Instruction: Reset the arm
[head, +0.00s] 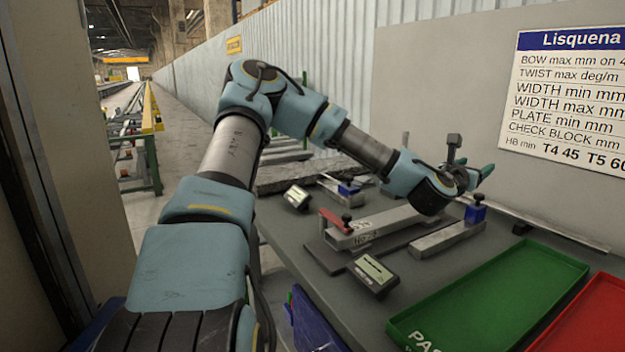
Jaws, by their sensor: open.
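My arm reaches up from the lower left, bends at a raised elbow, and comes down to the right over the grey table (330,290). My gripper (488,172) is at its end, above the back part of the table and in front of the grey back panel. It is open, and I see nothing between its fingers. The fingers are small in this view and partly hidden by the wrist.
Below the wrist lie a metal block fixture (385,226) with a red lever, a bar with a blue clamp (447,240) and a small gauge (374,273). A green tray (490,300) and a red tray (595,325) lie at right. A sign (575,90) hangs behind.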

